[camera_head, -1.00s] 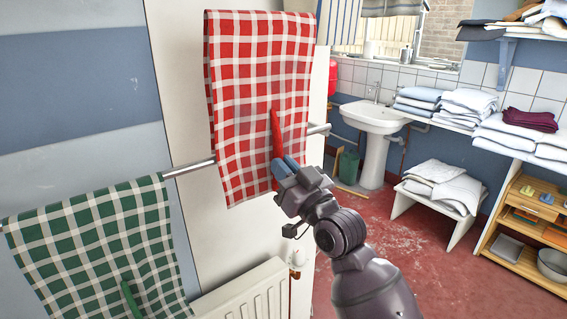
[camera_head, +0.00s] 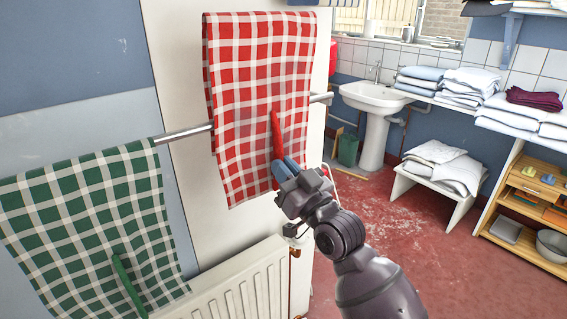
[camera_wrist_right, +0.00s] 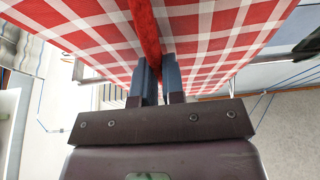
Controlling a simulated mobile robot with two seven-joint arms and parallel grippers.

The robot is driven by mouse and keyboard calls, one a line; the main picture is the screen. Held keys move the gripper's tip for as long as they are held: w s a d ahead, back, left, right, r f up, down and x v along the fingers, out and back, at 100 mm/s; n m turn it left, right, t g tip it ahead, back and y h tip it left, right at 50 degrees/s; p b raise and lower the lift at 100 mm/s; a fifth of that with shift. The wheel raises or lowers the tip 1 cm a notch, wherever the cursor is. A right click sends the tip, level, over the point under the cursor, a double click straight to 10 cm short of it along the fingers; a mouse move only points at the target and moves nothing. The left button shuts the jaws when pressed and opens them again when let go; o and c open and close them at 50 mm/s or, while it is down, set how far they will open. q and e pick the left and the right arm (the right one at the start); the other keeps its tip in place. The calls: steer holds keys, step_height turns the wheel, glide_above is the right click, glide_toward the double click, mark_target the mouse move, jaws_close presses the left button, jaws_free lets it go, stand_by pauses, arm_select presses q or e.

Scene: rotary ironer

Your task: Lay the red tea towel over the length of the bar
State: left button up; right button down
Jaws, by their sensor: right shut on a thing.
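The red-and-white checked tea towel (camera_head: 258,70) hangs upright in the head view, its upper edge well above the metal bar (camera_head: 185,134). The bar shows on both sides of the towel and is hidden behind it in between; I cannot tell whether it passes between the towel's layers. My right gripper (camera_head: 281,168) is shut on the red strip (camera_head: 276,135) on the towel's front. In the right wrist view, the strip (camera_wrist_right: 145,30) runs up from between the fingers (camera_wrist_right: 159,82). My left gripper is not in view.
A green checked towel (camera_head: 90,215) with a green strip hangs over the bar's left part. A white radiator (camera_head: 235,290) stands below. A sink (camera_head: 378,98), a low bench with folded linen (camera_head: 435,165) and wooden shelves (camera_head: 530,200) stand right.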

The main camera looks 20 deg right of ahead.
mark_target(274, 187)
step_height(274, 187, down, 6)
steer(key=shift+r+b, duration=0.1)
steer(key=shift+b, duration=1.15)
step_height(274, 187, down, 2)
steer(key=shift+b, duration=0.4)
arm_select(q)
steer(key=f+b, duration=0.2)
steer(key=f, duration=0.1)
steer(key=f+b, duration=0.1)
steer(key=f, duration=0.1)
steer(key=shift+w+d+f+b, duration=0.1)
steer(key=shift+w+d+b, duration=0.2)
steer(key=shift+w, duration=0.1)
arm_select(e)
step_height(274, 187, down, 8)
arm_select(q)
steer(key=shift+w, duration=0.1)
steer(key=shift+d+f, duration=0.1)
arm_select(e)
steer(key=shift+f, duration=0.45)
